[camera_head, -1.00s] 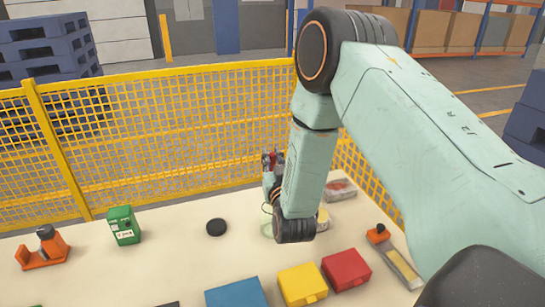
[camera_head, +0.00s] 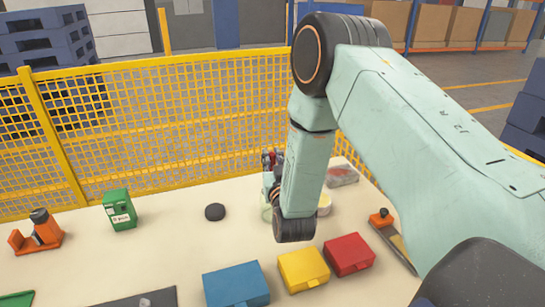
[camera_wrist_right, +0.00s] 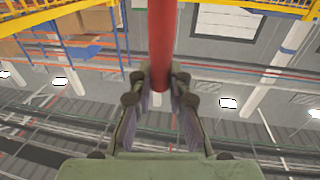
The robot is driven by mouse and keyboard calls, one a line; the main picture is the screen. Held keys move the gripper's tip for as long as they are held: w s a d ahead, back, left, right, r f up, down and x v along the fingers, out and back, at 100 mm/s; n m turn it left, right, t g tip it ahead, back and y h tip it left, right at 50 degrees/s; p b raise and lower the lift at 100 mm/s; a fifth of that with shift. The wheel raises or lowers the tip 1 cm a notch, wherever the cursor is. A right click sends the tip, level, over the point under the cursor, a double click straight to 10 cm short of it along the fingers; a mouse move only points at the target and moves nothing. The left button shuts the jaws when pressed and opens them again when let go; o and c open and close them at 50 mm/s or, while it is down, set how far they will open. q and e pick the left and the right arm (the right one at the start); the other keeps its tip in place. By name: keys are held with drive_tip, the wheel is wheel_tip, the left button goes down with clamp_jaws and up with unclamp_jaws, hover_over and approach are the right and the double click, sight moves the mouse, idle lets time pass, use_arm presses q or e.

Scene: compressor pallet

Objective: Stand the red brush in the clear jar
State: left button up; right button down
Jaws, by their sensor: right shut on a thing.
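My right gripper (camera_head: 270,162) is small and partly hidden behind my right forearm in the head view. It is shut on the red brush (camera_wrist_right: 162,40), whose red shaft runs up between the fingers (camera_wrist_right: 160,88) in the wrist view. A little red of the brush also shows at the gripper in the head view. The clear jar (camera_head: 266,213) is a faint greenish outline on the table, just below the gripper in the picture and partly covered by my arm. I cannot tell whether the brush touches the jar. My left gripper is not in view.
A black disc (camera_head: 215,212) lies left of the jar. A green box (camera_head: 119,210) and orange tool (camera_head: 36,232) stand farther left. Blue (camera_head: 236,286), yellow (camera_head: 303,270) and red (camera_head: 349,254) boxes are in front. A yellow mesh fence (camera_head: 170,130) stands behind the table.

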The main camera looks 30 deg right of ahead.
drive_tip(key=c, duration=1.2)
unclamp_jaws()
drive_tip(key=v, duration=1.2)
